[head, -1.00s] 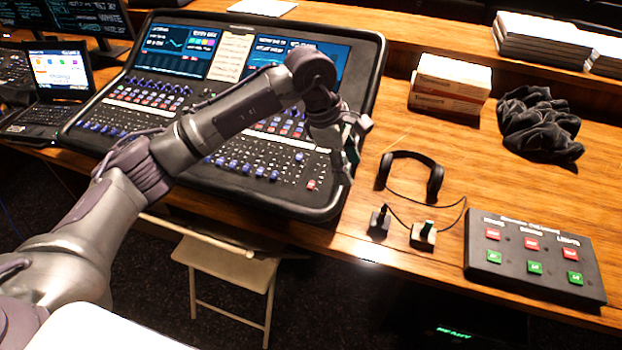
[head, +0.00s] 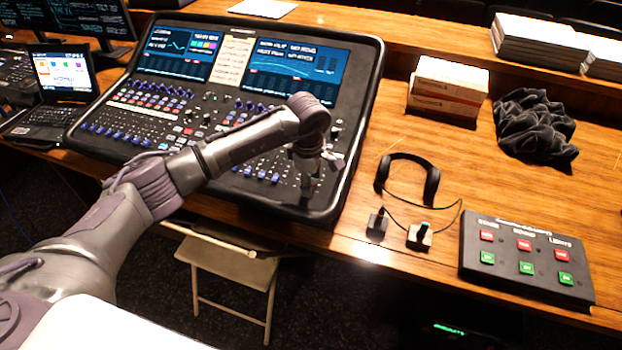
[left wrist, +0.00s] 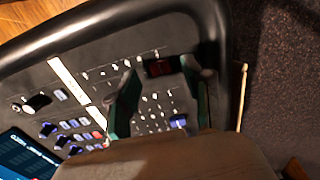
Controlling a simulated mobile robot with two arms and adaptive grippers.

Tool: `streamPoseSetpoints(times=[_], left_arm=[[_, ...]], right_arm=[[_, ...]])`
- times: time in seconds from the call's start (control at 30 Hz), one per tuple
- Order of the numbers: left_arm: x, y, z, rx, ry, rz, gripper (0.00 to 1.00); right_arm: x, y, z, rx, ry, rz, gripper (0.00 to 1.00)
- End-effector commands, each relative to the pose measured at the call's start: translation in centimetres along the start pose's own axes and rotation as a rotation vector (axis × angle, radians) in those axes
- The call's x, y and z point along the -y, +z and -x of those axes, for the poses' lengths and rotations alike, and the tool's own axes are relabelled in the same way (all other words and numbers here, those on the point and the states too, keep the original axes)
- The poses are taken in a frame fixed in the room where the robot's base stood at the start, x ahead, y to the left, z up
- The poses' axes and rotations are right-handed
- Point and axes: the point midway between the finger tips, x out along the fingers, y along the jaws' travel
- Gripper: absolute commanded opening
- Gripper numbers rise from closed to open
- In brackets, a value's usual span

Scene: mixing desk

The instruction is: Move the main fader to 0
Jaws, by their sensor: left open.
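The mixing desk (head: 225,45) stands on the wooden table, with rows of blue faders (head: 262,176) along its near side. My left gripper (head: 309,183) hangs over the desk's near right corner. My right gripper is not in view.
Headphones (head: 432,185) and two small switch-like items lie right of the desk, before a button box (head: 527,260). Cartons (head: 449,82) and a dark cloth (head: 535,125) lie farther back. A folding chair (head: 228,262) stands below the table's front edge.

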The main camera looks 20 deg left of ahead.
Motion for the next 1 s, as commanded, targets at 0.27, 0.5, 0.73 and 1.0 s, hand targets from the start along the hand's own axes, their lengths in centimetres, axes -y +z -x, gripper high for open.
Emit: streamPoseSetpoints(times=[0.27,0.5,0.73,1.0], left_arm=[[0.03,-0.02,-1.31,0.0,0.0,0.0,0.5],[0.04,-0.01,-1.31,0.0,0.0,0.0,0.4],[0.04,0.0,-1.28,0.0,0.0,0.0,0.02],[0.03,-0.01,-1.26,0.0,0.0,0.0,0.0]], right_arm=[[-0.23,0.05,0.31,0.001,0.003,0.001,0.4],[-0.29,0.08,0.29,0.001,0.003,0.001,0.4],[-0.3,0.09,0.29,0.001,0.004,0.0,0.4],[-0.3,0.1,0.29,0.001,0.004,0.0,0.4]])
